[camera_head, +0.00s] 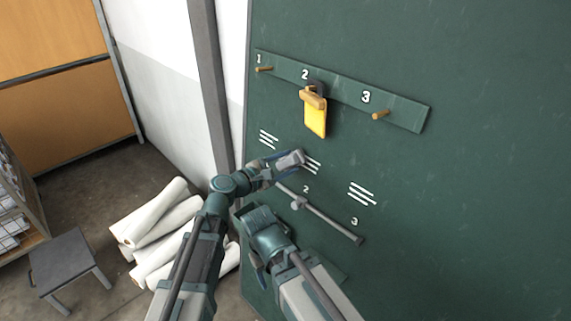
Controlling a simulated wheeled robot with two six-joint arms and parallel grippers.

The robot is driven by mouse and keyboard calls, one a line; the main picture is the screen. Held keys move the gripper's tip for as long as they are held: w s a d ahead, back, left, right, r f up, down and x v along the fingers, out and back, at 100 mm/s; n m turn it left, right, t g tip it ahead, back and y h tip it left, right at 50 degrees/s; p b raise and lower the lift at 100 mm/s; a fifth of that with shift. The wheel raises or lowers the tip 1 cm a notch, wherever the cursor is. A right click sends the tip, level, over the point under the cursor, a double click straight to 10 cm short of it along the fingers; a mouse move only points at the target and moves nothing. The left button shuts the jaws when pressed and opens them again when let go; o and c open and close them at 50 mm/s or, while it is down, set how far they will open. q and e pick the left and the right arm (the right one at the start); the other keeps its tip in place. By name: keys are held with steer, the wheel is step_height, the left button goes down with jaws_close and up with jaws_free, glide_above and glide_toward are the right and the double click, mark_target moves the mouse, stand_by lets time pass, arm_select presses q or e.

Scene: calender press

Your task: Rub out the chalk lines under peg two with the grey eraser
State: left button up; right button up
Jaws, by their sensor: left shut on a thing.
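The grey eraser (291,158) is in my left gripper (277,167), which is shut on it. The eraser is against or just in front of the green board, over the left part of the chalk lines (314,166) under peg two; the lines' right ends show beside it. Peg two, marked 2, is mostly hidden by a yellow card with a wooden top (316,116) hanging there. My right gripper (257,268) is low, in front of the board's lower edge; its fingers are too unclear to judge.
Other chalk lines sit under peg one (268,139) and under peg three (361,194). A grey bar with a slider (298,203) and numbers runs below. The board's right side is clear.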

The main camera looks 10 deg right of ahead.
arm_select(q)
steer(key=shift+w+d+f, duration=0.1)
steer(key=shift+w+d, duration=0.25)
steer(key=shift+d, duration=0.15)
steer(key=shift+s, duration=0.15)
steer(key=shift+s+d, duration=0.35)
steer(key=shift+s, duration=0.2)
steer(key=shift+s+d, duration=0.3)
steer(key=shift+s, duration=0.25)
steer(key=shift+s+d, duration=0.15)
steer(key=shift+s, duration=0.1)
